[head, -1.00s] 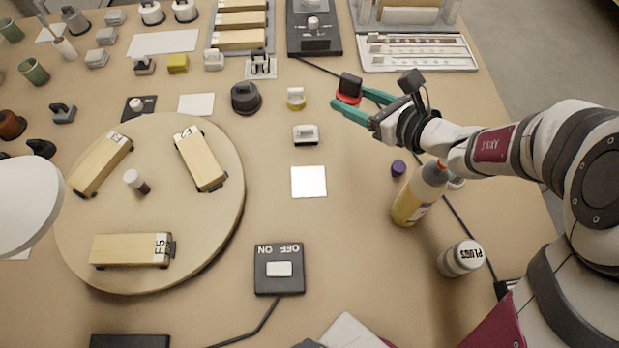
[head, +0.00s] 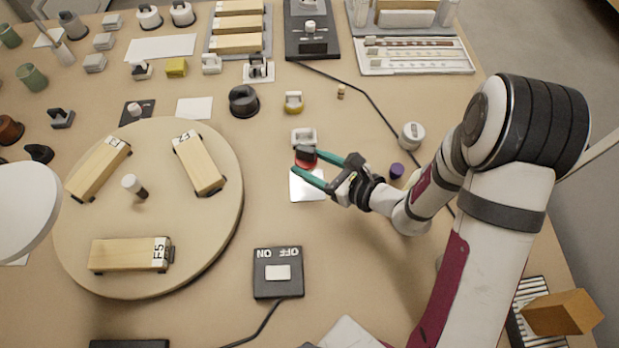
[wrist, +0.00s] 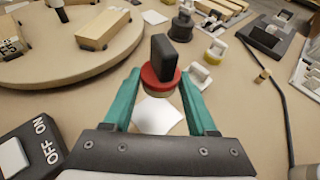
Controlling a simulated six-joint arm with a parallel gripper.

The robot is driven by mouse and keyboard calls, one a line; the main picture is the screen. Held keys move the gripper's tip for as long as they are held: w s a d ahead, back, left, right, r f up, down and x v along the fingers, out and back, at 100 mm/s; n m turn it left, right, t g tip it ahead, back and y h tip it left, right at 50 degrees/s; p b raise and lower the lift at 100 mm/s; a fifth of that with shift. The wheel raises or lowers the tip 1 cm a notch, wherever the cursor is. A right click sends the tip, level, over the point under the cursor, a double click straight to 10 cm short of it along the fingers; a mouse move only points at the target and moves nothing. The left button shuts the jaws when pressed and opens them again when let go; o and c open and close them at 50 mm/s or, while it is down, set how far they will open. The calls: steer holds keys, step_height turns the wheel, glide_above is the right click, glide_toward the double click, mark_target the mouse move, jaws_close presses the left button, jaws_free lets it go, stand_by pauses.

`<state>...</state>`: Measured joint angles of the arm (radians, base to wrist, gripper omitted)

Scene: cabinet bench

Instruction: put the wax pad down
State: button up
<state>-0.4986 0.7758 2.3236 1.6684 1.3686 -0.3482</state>
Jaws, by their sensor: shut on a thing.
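The wax pad, a red round base with a black upright handle (head: 306,160), is in my gripper (head: 311,165). It also shows in the wrist view (wrist: 163,72). The green fingers (wrist: 160,80) are shut on its red base, one on each side. A white square card (head: 308,190) lies on the bench beneath the gripper, partly covered in the head view; it also shows in the wrist view (wrist: 157,115). The pad looks to be above the card; I cannot tell the exact gap. The pad's underside is hidden.
A white-handled block (head: 303,137) sits just behind the card. A yellow-based pad (head: 293,102) and a black round one (head: 243,101) stand farther back. A turntable (head: 215,240) with wooden blocks is at left. A switch box (head: 278,272) lies in front. A purple cap (head: 396,170) is at right.

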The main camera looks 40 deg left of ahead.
mark_target(312, 189)
step_height(312, 189, down, 9)
steer(key=shift+f, duration=0.1)
steer(key=o, duration=1.4)
steer(key=shift+c, duration=0.2)
steer(key=shift+d, duration=0.1)
steer(key=v, duration=0.7)
steer(key=shift+d, duration=0.25)
